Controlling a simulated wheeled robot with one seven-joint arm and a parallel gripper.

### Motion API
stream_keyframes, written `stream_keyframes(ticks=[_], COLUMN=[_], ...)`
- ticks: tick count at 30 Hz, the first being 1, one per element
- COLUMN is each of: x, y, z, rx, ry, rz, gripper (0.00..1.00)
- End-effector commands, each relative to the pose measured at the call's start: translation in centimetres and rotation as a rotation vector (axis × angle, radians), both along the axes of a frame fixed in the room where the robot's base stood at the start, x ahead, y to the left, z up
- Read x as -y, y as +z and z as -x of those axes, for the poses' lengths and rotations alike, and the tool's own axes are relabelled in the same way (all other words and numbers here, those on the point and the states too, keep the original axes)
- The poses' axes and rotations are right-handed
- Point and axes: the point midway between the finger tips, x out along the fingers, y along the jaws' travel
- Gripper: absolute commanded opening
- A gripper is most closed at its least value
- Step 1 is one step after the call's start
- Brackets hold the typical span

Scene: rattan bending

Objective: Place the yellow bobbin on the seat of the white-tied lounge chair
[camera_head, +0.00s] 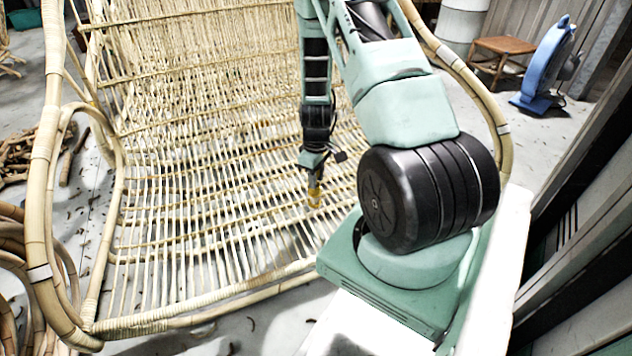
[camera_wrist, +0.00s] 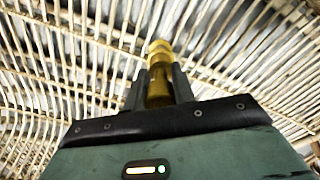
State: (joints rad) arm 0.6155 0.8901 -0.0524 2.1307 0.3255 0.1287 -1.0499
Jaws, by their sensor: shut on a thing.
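The lounge chair (camera_head: 205,225) is a large rattan frame with a slatted seat and a woven back, and pale ties show on its poles. My gripper (camera_head: 314,188) points down over the right part of the seat. It is shut on the yellow bobbin (camera_head: 314,199), which is small and upright. In the wrist view the yellow bobbin (camera_wrist: 160,62) sits between the two dark fingers of my gripper (camera_wrist: 160,85), with the seat slats (camera_wrist: 75,60) behind it. I cannot tell whether the bobbin touches the slats.
Bundles of rattan (camera_head: 30,150) lie on the floor at the left, with coiled canes (camera_head: 15,250) below them. A wooden stool (camera_head: 503,47) and a blue fan (camera_head: 545,65) stand at the back right. The seat around the bobbin is clear.

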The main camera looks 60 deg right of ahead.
Motion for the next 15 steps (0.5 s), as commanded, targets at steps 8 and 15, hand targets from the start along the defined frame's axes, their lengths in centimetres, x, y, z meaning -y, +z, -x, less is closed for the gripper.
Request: stream_keyframes(ticks=[8, 15], x=[0.03, 0.03], y=[-0.04, -0.19], z=[-0.03, -0.03], rx=[0.001, 0.001], ry=[0.0, 0.0], rz=[0.001, 0.001], gripper=[0.0, 0.47])
